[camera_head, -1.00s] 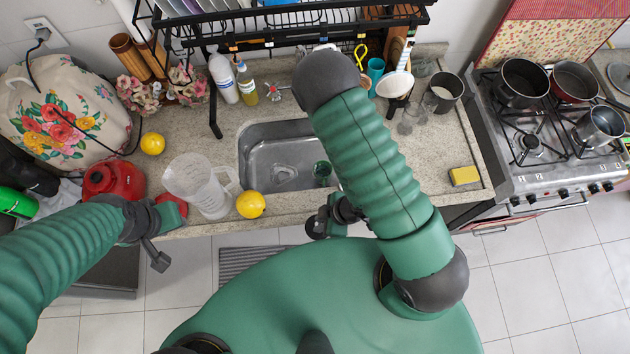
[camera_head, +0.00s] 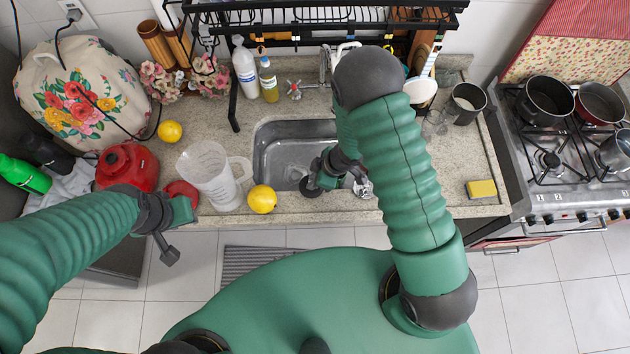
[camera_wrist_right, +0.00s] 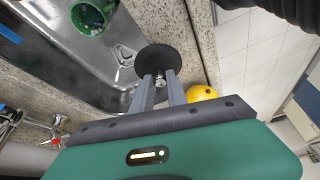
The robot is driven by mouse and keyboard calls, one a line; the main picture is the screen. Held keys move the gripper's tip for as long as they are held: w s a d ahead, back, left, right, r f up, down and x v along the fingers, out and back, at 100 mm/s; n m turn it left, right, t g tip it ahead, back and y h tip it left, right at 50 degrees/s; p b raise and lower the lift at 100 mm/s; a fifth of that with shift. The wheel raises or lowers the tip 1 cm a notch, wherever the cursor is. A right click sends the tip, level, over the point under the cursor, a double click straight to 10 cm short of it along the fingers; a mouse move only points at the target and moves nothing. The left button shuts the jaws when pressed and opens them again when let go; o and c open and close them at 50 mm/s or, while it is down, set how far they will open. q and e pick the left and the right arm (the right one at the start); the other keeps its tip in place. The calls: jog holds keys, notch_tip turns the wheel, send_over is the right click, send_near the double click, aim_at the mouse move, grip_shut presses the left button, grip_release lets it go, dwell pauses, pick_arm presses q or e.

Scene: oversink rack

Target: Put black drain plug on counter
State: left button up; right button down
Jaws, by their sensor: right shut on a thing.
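The black drain plug (camera_wrist_right: 157,58) is a round dark disc held at the fingertips of my right gripper (camera_wrist_right: 158,82) in the right wrist view. In the head view my right gripper (camera_head: 320,178) is over the front part of the sink, with the plug (camera_head: 310,187) near the sink's front rim. I cannot tell its exact height. The speckled stone counter (camera_head: 430,190) surrounds the sink. My left gripper (camera_head: 170,237) is empty near the counter's front left edge; its finger opening is unclear.
A green cup (camera_wrist_right: 88,18) is in the sink. A yellow sponge (camera_head: 481,189) lies at right. The front counter strip between lemon and sponge looks mostly clear.

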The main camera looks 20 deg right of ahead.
jog(key=f, duration=0.3)
jog(key=shift+s+a, duration=0.2)
jog(key=shift+a, duration=0.2)
jog(key=shift+w+a+f, duration=0.15)
jog(key=shift+f, duration=0.05)
jog(key=c, duration=1.3)
grip_release()
jog(key=shift+d, duration=0.55)
